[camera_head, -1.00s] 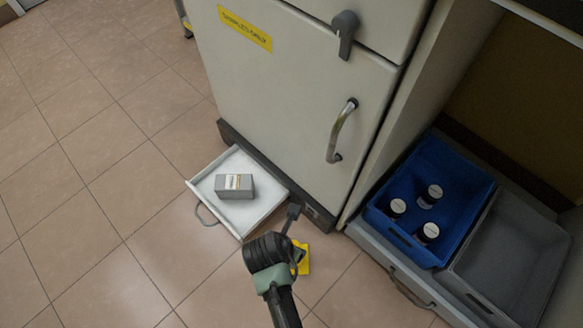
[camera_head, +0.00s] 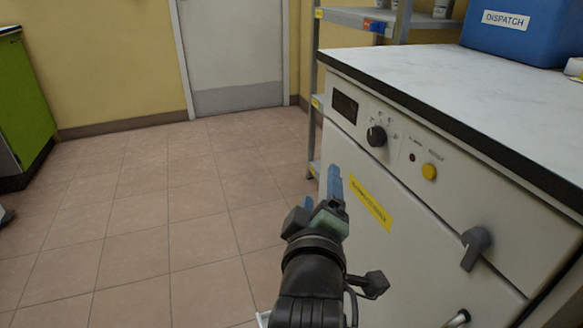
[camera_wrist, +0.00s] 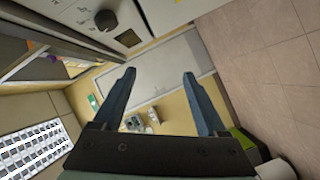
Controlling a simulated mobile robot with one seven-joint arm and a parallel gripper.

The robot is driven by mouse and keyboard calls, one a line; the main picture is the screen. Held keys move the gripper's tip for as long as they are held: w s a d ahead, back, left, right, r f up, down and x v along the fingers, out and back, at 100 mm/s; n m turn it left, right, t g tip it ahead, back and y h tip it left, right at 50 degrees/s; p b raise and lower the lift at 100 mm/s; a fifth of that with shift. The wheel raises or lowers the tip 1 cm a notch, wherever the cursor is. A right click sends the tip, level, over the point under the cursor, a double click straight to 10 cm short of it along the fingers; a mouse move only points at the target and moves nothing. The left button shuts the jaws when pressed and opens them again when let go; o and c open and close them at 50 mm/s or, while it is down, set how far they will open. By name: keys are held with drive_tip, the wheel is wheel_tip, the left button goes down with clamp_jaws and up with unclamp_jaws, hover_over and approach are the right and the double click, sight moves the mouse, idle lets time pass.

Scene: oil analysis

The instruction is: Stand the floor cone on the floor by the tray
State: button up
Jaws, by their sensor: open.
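My gripper (camera_head: 333,185) is raised in front of the cream cabinet, with its blue fingers pointing up. In the wrist view its two fingers (camera_wrist: 159,73) are spread apart with nothing between them. The floor cone is not in view in either current picture. Only a small white corner of the tray (camera_head: 262,319) shows at the bottom edge of the head view, beside my arm. The rest of the tray is out of frame or hidden behind my arm.
The cream cabinet (camera_head: 400,215) with knob and handles stands close on the right under a white worktop (camera_head: 440,80). A blue dispatch box (camera_head: 520,35) is on top. A grey shelf rack (camera_head: 315,100) stands behind. Tiled floor (camera_head: 150,220) on the left is clear.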

drive_tip(key=s+a+r+m+t, duration=0.1)
drive_tip(key=s+r+m+t, duration=0.2)
drive_tip(key=r, duration=0.7)
drive_tip(key=s+a+r+m+t+y, duration=0.1)
drive_tip(key=s+a+r+m+t, duration=0.1)
drive_tip(key=s+r, duration=0.5)
drive_tip(key=s+a+r+m+t+y, duration=0.1)
drive_tip(key=s+r+m+t, duration=0.4)
drive_tip(key=r, duration=1)
drive_tip(key=shift+s+a+r+t, duration=0.2)
drive_tip(key=shift+s+t, duration=0.2)
drive_tip(key=shift+t, duration=0.1)
wheel_tip(320, 180, up, 48)
drive_tip(key=p, duration=4.7)
drive_tip(key=shift+f+p, duration=0.15)
drive_tip(key=shift+p, duration=0.25)
